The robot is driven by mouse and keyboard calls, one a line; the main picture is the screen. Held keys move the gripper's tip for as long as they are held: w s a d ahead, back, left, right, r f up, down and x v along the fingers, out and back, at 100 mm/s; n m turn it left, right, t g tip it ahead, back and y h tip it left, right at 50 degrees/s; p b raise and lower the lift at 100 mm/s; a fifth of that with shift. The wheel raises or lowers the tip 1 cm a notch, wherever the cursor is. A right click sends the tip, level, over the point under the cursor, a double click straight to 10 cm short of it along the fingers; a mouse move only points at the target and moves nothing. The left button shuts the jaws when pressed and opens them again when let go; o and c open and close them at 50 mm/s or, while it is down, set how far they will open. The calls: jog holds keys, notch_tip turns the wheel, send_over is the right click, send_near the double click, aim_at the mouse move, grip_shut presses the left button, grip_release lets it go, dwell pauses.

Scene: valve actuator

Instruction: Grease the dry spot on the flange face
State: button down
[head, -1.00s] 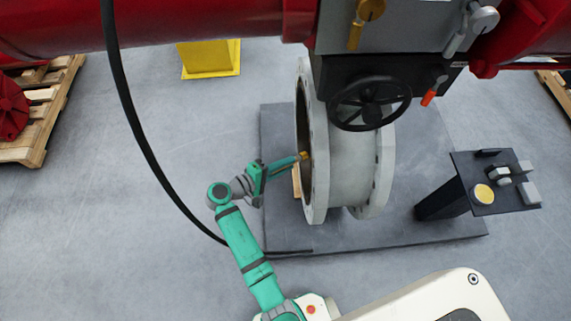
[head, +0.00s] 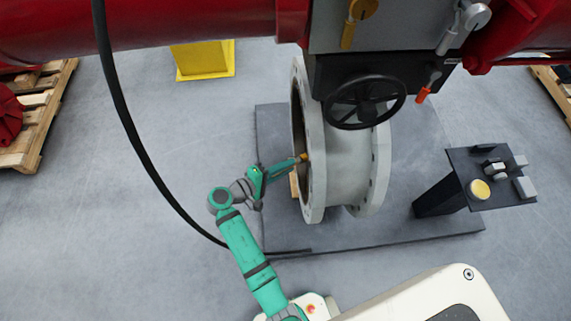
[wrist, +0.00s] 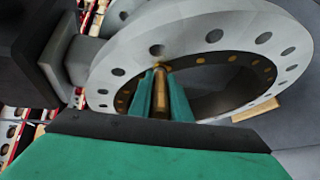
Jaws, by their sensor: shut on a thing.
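The large pale grey flange (head: 313,180) stands upright below the handwheel, its face turned to the left. In the wrist view the flange face (wrist: 185,38) is a ring with bolt holes around a dark opening. My gripper (head: 289,165) is at the left of this face. In the wrist view its two teal fingers are shut on a brass-coloured, rod-like tool (wrist: 161,98). The tool's tip is at or very close to the lower part of the ring; I cannot tell if it touches. I cannot make out the dry spot.
A dark stand (head: 500,180) at the right carries a yellow round pot (head: 480,189) and several small grey blocks. A black handwheel (head: 365,102) and an orange-handled lever hang above the flange. A black cable (head: 135,130) curves down at the left. Open floor lies left of the dark plate.

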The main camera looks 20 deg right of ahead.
jog(key=shift+s+a+r, duration=0.8)
jog(key=shift+s+a, duration=0.3)
jog(key=shift+s, duration=2.7)
jog(key=shift+w+d, duration=0.45)
jog(key=shift+w, duration=0.95)
jog(key=shift+w+d, duration=0.4)
jog(key=shift+w, duration=1.05)
jog(key=shift+w+d, duration=0.45)
jog(key=shift+w, duration=0.95)
jog(key=shift+r, duration=0.8)
jog(key=s+a, duration=0.2)
jog(key=s, duration=0.6)
jog(key=shift+s+a, duration=0.25)
jog(key=w+a, duration=0.1)
jog(key=a, duration=0.4)
jog(key=shift+w+a, duration=0.35)
jog(key=shift+a, duration=0.05)
jog(key=shift+a, duration=0.1)
